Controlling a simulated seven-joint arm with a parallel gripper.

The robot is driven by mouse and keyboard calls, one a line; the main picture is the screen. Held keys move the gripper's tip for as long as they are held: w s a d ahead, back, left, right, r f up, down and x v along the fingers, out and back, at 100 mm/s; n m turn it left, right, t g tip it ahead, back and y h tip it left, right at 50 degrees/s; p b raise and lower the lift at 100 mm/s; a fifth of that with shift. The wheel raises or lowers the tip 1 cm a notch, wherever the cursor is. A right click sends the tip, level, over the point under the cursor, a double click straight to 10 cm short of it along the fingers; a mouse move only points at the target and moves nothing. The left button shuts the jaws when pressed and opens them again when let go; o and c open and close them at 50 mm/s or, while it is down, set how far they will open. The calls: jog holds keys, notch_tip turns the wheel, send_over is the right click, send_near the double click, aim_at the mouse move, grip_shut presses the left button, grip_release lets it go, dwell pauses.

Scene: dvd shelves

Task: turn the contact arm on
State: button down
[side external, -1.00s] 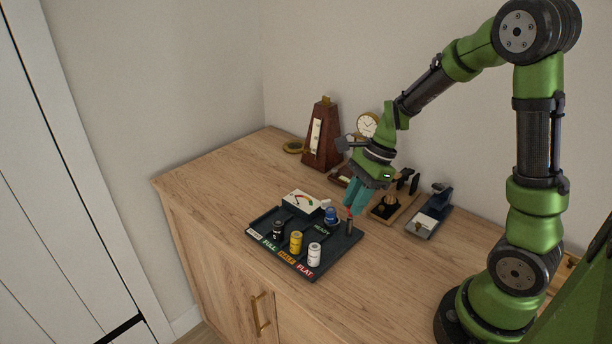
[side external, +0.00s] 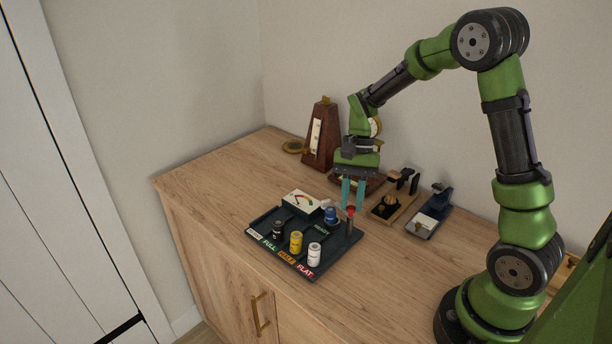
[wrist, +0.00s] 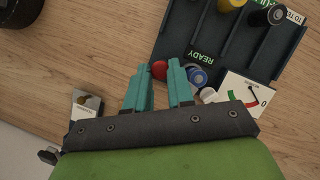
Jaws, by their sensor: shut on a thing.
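A dark tester tray (side external: 262,222) sits on the wooden cabinet top. At its right end stands a short dark post with a red knob (side external: 351,210), which I take to be the contact arm. The red knob also shows in the wrist view (wrist: 159,69). My gripper (side external: 352,206) points down over the post, its teal fingers on either side of the knob and shut on it. A white meter (side external: 302,201) with a red and green scale is at the tray's back. A blue cell (side external: 331,215) lies by the READY label, beside the fingers.
Black (side external: 278,229), yellow (side external: 296,242) and white (side external: 314,254) cells stand in the tray by its front labels. Behind are a metronome (side external: 322,138), a wooden stand (side external: 381,212) and a dark device with a pale plate (side external: 428,222). The cabinet top front right is clear.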

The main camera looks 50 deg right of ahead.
jog(key=shift+w+a+n+g+h, duration=0.15)
jog(key=shift+n+g+h, duration=0.25)
jog(key=shift+n, duration=1.2)
jog(key=c, duration=1)
grip_release()
jog(key=v, duration=1.7)
jog(key=shift+w+f, duration=0.1)
jog(key=shift+w, duration=0.05)
